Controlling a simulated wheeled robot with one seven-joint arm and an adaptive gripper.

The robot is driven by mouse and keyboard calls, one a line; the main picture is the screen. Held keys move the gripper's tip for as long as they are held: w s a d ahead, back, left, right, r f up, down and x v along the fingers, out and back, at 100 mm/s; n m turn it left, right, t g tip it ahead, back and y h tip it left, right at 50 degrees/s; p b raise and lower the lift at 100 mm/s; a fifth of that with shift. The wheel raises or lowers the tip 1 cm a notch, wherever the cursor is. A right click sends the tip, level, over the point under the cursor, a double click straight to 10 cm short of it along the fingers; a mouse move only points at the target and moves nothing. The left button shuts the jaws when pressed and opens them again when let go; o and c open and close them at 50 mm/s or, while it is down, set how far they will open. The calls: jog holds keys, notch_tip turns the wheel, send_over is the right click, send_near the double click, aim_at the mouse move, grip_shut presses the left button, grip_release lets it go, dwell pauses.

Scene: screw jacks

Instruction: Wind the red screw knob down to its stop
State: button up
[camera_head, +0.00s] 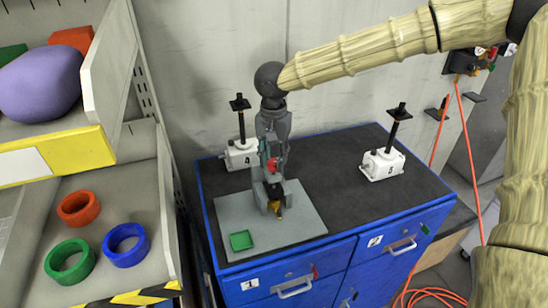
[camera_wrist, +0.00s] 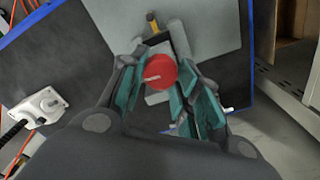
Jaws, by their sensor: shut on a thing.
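The gripper is shut on the knob. The fingers hide much of the screw beneath the knob, so its height above the stop cannot be seen.
The plate lies on a blue cabinet with a dark top (camera_head: 325,165). White jacks with black screws stand at back left (camera_head: 240,155) and right (camera_head: 382,164). A shelf with coloured rings (camera_head: 78,207) is at left.

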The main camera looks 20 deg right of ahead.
jog(key=m, duration=0.5)
jog(key=shift+w+r+m, duration=0.15)
jog(key=shift+r+m, duration=0.05)
jog(key=shift+m, duration=0.1)
jog(key=m, duration=0.5)
jog(key=shift+m, duration=0.3)
jog(key=m, duration=0.9)
jog(key=shift+m, duration=0.4)
jog(key=m, duration=1)
jog(key=shift+b, duration=0.3)
jog(key=m+b, duration=0.1)
jog(key=m, duration=0.4)
jog(key=shift+f, duration=0.1)
jog(key=m+b, duration=0.1)
jog(key=m, duration=0.3)
jog(key=shift+m+b, duration=0.4)
jog(key=shift+m, duration=0.1)
jog(key=shift+c, duration=0.8)
jog(key=shift+o, duration=0.2)
jog(key=shift+m, duration=0.3)
jog(key=o, duration=1.1)
jog(key=shift+o, duration=0.2)
